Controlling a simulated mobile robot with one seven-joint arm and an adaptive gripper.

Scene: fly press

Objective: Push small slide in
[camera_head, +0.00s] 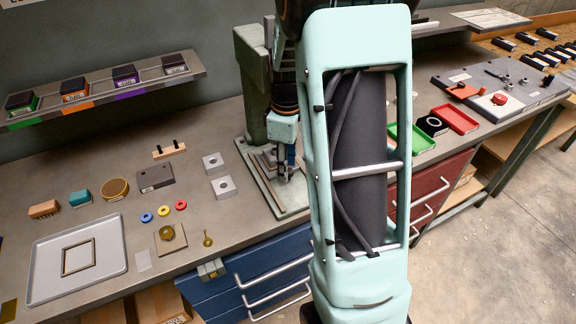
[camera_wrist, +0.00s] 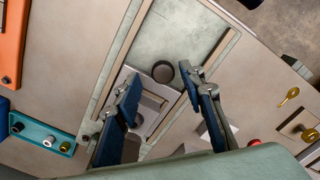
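The green fly press (camera_head: 252,95) stands on the bench, partly hidden behind my arm. A small grey metal block assembly (camera_head: 264,160) sits on its base plate (camera_head: 290,206). My gripper (camera_head: 288,168) is low over this base, beside the block. In the wrist view, my gripper's two blue fingers (camera_wrist: 160,82) are apart, with a grey metal part (camera_wrist: 152,102) and a dark round piece (camera_wrist: 162,72) showing between and beyond them. I cannot tell which part is the small slide, or whether a finger touches it.
Left of the press are grey square plates (camera_head: 213,162), a dark block (camera_head: 155,177), coloured rings (camera_head: 163,211) and a tray (camera_head: 113,233). Right of my arm are a green tray (camera_head: 420,140) and a red tray (camera_head: 460,118). Blue drawers (camera_head: 250,262) lie below.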

